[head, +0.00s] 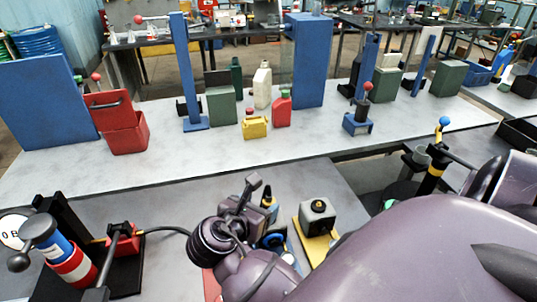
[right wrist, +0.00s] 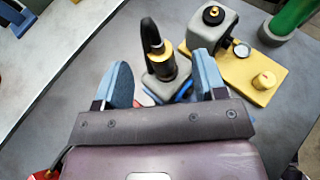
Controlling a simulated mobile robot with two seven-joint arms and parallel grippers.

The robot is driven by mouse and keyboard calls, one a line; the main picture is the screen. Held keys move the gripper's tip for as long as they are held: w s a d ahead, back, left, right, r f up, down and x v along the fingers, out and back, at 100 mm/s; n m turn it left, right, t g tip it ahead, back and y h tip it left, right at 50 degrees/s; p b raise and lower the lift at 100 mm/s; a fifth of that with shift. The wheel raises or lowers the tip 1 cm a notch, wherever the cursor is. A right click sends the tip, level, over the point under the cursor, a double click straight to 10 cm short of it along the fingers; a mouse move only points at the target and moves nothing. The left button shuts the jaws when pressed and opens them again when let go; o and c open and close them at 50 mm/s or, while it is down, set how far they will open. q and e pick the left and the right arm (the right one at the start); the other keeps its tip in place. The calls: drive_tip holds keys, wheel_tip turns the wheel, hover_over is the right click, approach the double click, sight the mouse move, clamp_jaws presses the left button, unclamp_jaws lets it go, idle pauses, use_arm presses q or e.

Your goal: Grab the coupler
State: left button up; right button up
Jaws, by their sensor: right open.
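The coupler (right wrist: 155,55), a black tip over a brass-coloured collar, stands upright in a grey holder with a blue part beside it. In the head view the coupler (head: 268,199) is partly hidden by my right gripper (head: 258,212). The right gripper (right wrist: 164,66) is open. Its two blue-grey fingers point toward the coupler, one on each side in the right wrist picture. I cannot tell whether the coupler is fully between them; no contact shows. My left gripper is not in view.
A yellow plate with a grey block and black knob (head: 318,212) stands close right of the coupler. A banded cylinder (head: 72,262) and a red block (head: 122,240) are at the left. Cans and blue posts fill the far bench (head: 170,168).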

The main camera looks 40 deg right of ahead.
sight(267, 198)
drive_tip(key=shift+x, duration=2.85)
drive_tip(key=shift+w, duration=0.1)
drive_tip(key=shift+c, duration=0.2)
